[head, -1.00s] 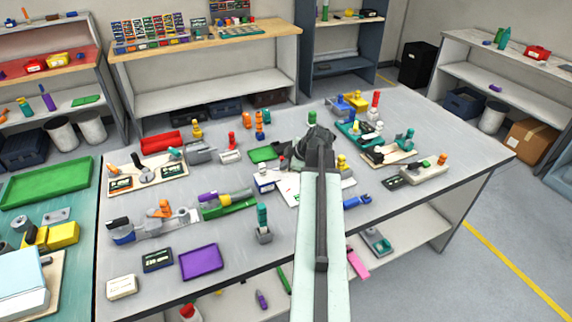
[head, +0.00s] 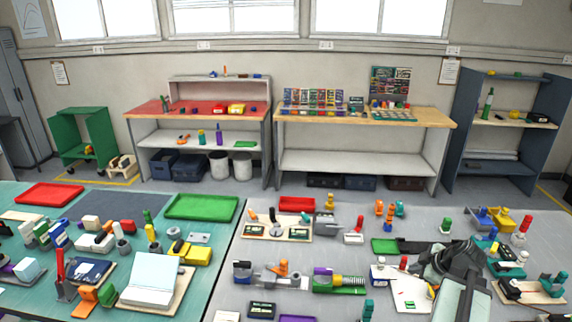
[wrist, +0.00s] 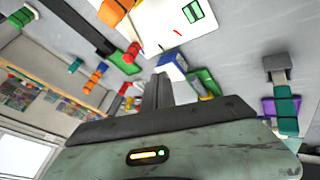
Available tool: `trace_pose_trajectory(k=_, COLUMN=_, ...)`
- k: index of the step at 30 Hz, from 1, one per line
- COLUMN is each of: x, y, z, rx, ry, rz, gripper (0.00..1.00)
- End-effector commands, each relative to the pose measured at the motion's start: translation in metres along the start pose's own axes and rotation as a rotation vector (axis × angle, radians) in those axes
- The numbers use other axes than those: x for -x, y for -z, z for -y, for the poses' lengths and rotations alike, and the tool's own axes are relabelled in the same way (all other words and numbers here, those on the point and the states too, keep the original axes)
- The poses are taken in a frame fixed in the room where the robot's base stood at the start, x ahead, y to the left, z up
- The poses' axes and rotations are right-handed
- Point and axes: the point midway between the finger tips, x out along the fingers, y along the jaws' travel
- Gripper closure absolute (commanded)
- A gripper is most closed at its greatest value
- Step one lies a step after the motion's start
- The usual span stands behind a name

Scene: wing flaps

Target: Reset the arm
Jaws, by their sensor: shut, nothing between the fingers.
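My arm reaches in from the lower right of the head view, a pale green link ending in the dark wrist and gripper (head: 450,260). It is over the grey workbench (head: 232,285), among small parts. In the wrist view my gripper (wrist: 157,90) shows as two dark fingers close together, shut and empty. In that tilted view, a white board (wrist: 165,22) and a blue-and-white block (wrist: 172,65) lie beyond the fingers. In the head view the fingertips are hard to make out against the dark wrist.
A green-topped bench (head: 150,212) with more parts stands at left. Shelves (head: 360,120) line the back wall, with grey floor before them.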

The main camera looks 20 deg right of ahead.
Motion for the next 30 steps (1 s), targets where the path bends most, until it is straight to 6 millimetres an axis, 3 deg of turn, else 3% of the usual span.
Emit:
trace_pose_trajectory(k=2, x=-0.016, y=0.035, z=0.007, rx=0.049, ry=0.027, rz=-0.027, gripper=1.0)
trace_pose_trajectory(k=5, x=-0.045, y=0.106, z=0.028, rx=0.149, ry=0.08, rz=-0.079, gripper=1.0)
trace_pose_trajectory(k=6, x=-0.057, y=0.138, z=0.042, rx=0.201, ry=0.106, rz=-0.097, gripper=1.0)
trace_pose_trajectory(k=8, x=-0.072, y=0.184, z=0.067, rx=0.283, ry=0.153, rz=-0.116, gripper=1.0)
trace_pose_trajectory(k=12, x=-0.096, y=0.272, z=0.144, rx=0.359, ry=0.292, rz=-0.103, gripper=1.0)
trace_pose_trajectory(k=15, x=-0.103, y=0.315, z=0.203, rx=0.304, ry=0.39, rz=-0.028, gripper=1.0)
trace_pose_trajectory(k=18, x=-0.101, y=0.338, z=0.256, rx=0.164, ry=0.452, rz=0.108, gripper=1.0)
trace_pose_trajectory(k=21, x=-0.095, y=0.338, z=0.281, rx=-0.034, ry=0.449, rz=0.262, gripper=1.0)
trace_pose_trajectory(k=27, x=-0.082, y=0.303, z=0.281, rx=-0.512, ry=0.324, rz=0.528, gripper=1.0)
trace_pose_trajectory(k=30, x=-0.078, y=0.296, z=0.281, rx=-0.683, ry=0.269, rz=0.596, gripper=1.0)
